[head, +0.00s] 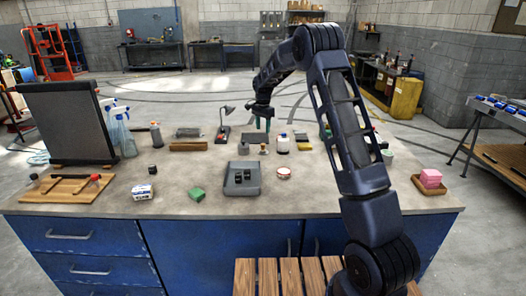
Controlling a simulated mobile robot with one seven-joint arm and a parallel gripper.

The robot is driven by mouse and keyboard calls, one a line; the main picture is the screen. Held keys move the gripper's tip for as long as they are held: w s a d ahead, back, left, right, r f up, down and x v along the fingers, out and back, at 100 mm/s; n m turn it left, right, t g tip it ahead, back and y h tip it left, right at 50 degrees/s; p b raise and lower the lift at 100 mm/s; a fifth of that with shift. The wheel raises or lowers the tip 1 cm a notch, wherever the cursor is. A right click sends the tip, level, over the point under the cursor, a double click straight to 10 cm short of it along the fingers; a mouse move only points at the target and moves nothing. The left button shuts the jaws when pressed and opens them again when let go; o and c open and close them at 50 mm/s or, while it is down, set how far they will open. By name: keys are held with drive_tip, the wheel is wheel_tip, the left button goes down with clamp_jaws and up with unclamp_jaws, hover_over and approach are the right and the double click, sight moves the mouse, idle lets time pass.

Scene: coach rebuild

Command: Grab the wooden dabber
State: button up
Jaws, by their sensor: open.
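A small tan, knobbed piece (264,149) stands on the worktop between a dark container and a white bottle. It looks like the wooden dabber, but it is too small to be sure. My gripper (263,125) points down above the far middle of the worktop, with its greenish fingers apart and nothing visible between them. It appears above and behind the tan piece, not touching it. The exact gap in depth cannot be told.
A white bottle (283,143) stands close to the right of the tan piece. A grey tray (242,188) and a round red-and-white tin (284,173) are nearer. A desk lamp (223,124) stands left of my gripper. The front middle worktop has clear patches.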

sight(263, 144)
wheel_tip(263, 144, down, 10)
drive_tip(key=shift+s+f, duration=0.1)
idle(0.5)
drive_tip(key=shift+c, duration=0.4)
drive_tip(key=c, duration=1)
